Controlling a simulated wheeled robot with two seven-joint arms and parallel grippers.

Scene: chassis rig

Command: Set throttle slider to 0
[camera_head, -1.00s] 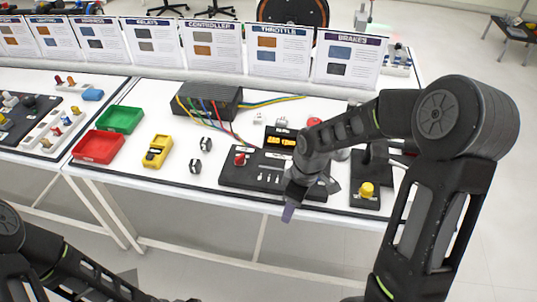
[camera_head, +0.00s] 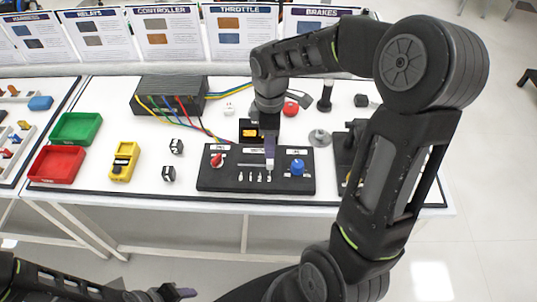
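The black control panel (camera_head: 210,183) lies on the white table. A thin slot (camera_head: 250,164), which looks like the throttle slider's track, runs across its middle. My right gripper (camera_head: 270,160) points down over the panel at the right end of this slot. Its purple-tipped fingers look like one narrow shape, so I cannot tell whether they are open, shut or touching the panel. The slider handle cannot be made out and may be hidden by the fingers. My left gripper (camera_head: 168,294) is low at the bottom edge, away from the table; its opening is unclear.
The panel carries a red knob (camera_head: 217,160), a blue knob (camera_head: 297,167) and several small toggles (camera_head: 254,177). An orange display (camera_head: 250,132) stands behind. My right arm covers the table's right side.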

